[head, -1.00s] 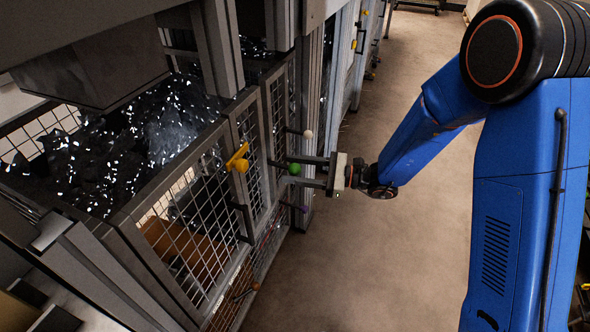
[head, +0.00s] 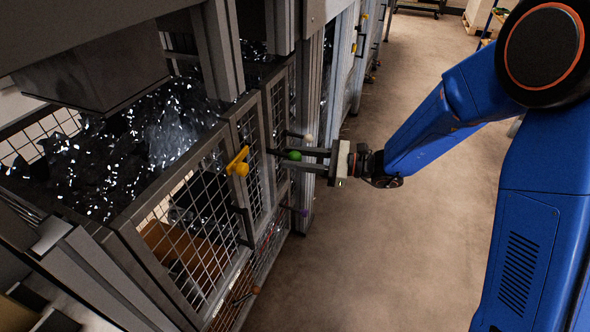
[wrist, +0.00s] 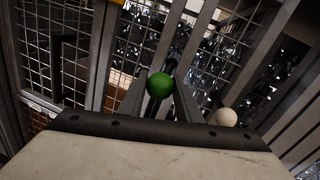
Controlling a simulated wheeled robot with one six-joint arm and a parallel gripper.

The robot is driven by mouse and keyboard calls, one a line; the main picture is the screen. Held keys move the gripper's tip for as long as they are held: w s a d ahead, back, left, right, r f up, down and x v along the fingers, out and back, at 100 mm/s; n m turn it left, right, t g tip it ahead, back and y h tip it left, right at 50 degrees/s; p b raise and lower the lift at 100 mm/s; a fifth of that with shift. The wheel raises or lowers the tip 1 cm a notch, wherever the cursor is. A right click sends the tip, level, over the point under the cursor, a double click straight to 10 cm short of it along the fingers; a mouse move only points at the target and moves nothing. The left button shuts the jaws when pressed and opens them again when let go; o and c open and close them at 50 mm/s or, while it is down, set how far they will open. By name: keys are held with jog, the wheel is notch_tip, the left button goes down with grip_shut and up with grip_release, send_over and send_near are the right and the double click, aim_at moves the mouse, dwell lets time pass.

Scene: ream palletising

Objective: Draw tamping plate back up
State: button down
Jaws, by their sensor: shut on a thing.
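My gripper (head: 306,160) is shut on the lever with the green ball knob (head: 294,155), at the front of the caged machine. In the wrist view the green knob (wrist: 159,85) sits between the two dark fingers (wrist: 159,103). The grey block at the upper left, which looks like the tamping plate (head: 95,75), hangs above dark, glittering loose material (head: 85,165) in the mesh bin. Its underside is hidden from this angle.
A white ball knob (head: 308,138) is close to the green one, also in the wrist view (wrist: 226,117). The floor (head: 390,250) at right is clear.

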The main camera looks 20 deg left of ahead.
notch_tip(320, 180, up, 10)
dwell(0.3)
jog(key=shift+w+r, duration=0.1)
jog(key=c, duration=1.3)
grip_release()
jog(key=shift+d, duration=0.1)
jog(key=shift+d, duration=0.25)
jog(key=w+d, duration=0.2)
jog(key=d, duration=1.4)
jog(key=shift+d, duration=0.35)
